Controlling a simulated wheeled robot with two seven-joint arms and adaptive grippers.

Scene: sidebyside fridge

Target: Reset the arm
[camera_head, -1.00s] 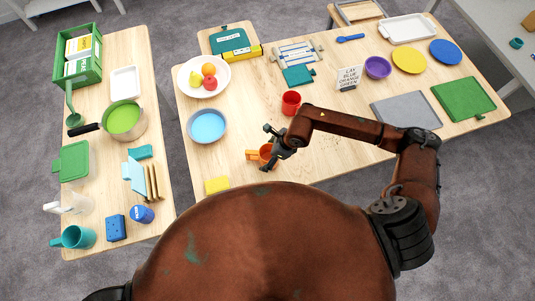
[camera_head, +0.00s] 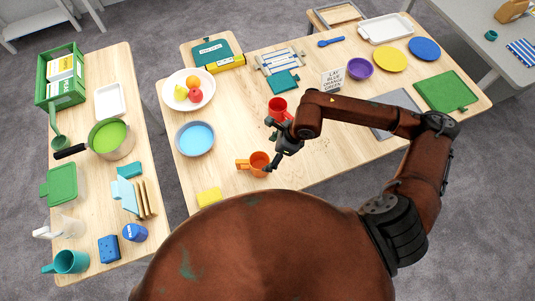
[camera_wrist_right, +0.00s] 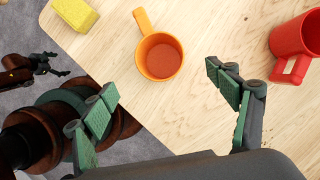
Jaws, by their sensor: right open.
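My right gripper (camera_head: 271,146) is open and empty above the front part of the middle table. In the right wrist view its two fingers (camera_wrist_right: 165,84) are spread wide, with bare wood between them. An orange mug (camera_head: 259,163) stands upright just beside and below the gripper; the wrist view shows it (camera_wrist_right: 160,55) beyond the fingers. A red mug (camera_head: 278,108) stands farther back, partly hidden by the gripper and forearm. My left gripper shows small and dark at the left of the wrist view (camera_wrist_right: 40,67), over the floor; its jaws are too small to judge.
A yellow sponge (camera_head: 209,197) lies near the front edge and a blue bowl (camera_head: 195,137) at the left. A grey mat (camera_head: 396,118) lies under my forearm. The left table (camera_head: 88,215) is crowded. Bare wood lies right of the orange mug.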

